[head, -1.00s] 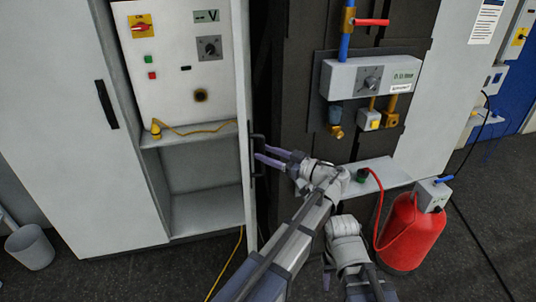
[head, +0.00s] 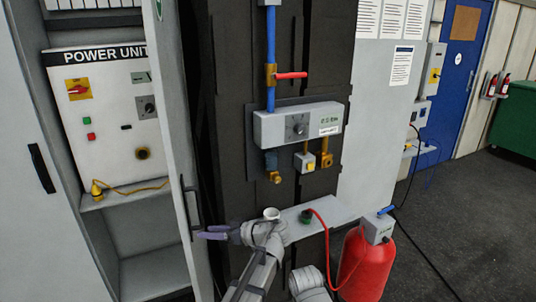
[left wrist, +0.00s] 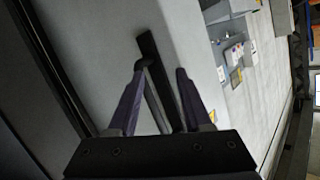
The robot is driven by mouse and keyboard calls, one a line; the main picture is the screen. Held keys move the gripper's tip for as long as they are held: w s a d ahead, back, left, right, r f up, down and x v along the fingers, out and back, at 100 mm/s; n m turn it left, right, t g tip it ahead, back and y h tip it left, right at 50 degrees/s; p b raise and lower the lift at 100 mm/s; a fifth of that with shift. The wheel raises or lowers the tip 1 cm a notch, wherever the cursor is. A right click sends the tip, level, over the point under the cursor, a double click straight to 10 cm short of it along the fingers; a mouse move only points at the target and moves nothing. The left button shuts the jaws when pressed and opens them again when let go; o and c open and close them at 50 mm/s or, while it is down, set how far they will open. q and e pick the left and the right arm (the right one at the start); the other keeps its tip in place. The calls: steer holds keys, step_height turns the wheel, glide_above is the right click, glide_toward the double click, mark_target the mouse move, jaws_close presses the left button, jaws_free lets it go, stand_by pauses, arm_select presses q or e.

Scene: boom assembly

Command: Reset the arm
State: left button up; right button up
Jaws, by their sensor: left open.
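My left gripper (head: 203,232) is at the dark handle (head: 187,208) of the open, nearly edge-on cabinet door (head: 170,130) in the head view. In the left wrist view, its two purple fingers (left wrist: 160,82) are apart, one on each side of the dark handle bar (left wrist: 156,85). The jaws are open; whether a finger touches the bar is unclear. My left forearm reaches up from the bottom of the head view. Part of my right arm shows at the bottom, but its gripper is not visible.
The power unit (head: 110,110) sits inside the open cabinet. Right of the door are a wall-mounted valve box (head: 297,124), a small shelf (head: 325,212) and a red cylinder (head: 367,265) with a red hose. Dark floor (head: 470,220) is clear at the right.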

arm_select(q)
steer(key=s+d+f+m+g+h, duration=0.1)
steer(key=s+f+m+g+h, duration=0.2)
steer(key=s+f+m+h, duration=0.75)
steer(key=s+d+f+m+h, duration=0.1)
steer(key=s+d+f+m, duration=0.1)
steer(key=s+d, duration=0.3)
steer(key=s+d+f+m+h, duration=0.1)
steer(key=s+d+f+m, duration=0.2)
steer(key=d, duration=0.8)
steer(key=shift+s+d+f+g+h, duration=0.15)
steer(key=shift+s+d+g+h, duration=0.2)
steer(key=shift+s, duration=0.65)
steer(key=shift+a, duration=0.2)
